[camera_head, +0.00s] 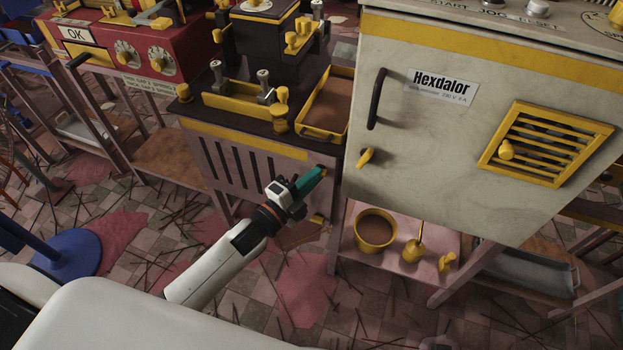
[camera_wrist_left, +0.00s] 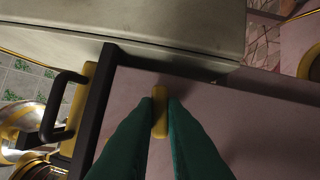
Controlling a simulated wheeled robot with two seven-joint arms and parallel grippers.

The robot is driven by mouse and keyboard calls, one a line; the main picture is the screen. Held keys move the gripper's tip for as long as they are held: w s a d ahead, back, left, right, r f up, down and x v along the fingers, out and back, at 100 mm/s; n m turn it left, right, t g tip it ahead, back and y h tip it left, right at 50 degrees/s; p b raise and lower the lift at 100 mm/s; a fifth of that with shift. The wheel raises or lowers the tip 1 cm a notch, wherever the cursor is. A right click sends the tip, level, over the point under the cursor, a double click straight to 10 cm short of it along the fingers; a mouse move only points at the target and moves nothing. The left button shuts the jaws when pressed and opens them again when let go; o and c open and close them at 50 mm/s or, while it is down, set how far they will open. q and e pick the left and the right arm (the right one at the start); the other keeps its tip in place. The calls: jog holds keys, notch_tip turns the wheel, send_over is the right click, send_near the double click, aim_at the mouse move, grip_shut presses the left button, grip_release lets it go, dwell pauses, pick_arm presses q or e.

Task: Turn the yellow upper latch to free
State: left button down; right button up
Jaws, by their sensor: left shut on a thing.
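The yellow upper latch (camera_wrist_left: 160,112) sits on a pinkish panel and shows between the teal fingertips of my left gripper in the left wrist view. In the head view this latch (camera_head: 323,170) is mostly hidden by the fingers, at the upper right of the slotted cabinet's front. My left gripper (camera_head: 312,181) reaches up to it, and it also shows in the left wrist view (camera_wrist_left: 160,120), shut on the latch with a finger on each side. A second yellow piece (camera_head: 316,219) shows lower on the same cabinet. My right gripper is not in view.
The large Hexdalor cabinet (camera_head: 450,190) stands close at the right, with its own yellow latch (camera_head: 366,157) and dark handle (camera_head: 376,99). Below it, a shelf holds a yellow pot (camera_head: 375,230). A brown-filled tray (camera_head: 330,105) lies above the slotted cabinet. Sticks litter the floor.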

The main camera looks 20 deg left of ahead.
pick_arm(q)
jog(key=shift+d+f+n+t+y+b, duration=0.2)
jog(key=shift+n+t+y, duration=0.45)
jog(key=shift+n, duration=1.45)
jog(key=shift+a+f+n+t+y+b, duration=0.1)
jog(key=shift+n+t+y+b, duration=0.2)
jog(key=shift+n+t, duration=1.15)
jog(key=shift+d+f+n+t+y+b, duration=0.15)
jog(key=shift+n+y, duration=0.4)
jog(key=shift+n, duration=2.2)
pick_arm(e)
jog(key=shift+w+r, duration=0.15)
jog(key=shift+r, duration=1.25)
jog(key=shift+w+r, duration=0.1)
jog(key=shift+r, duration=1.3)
pick_arm(q)
jog(key=shift+n, duration=0.4)
jog(key=c, duration=1.5)
grip_release()
jog(key=shift+r, duration=0.1)
jog(key=shift+s, duration=0.1)
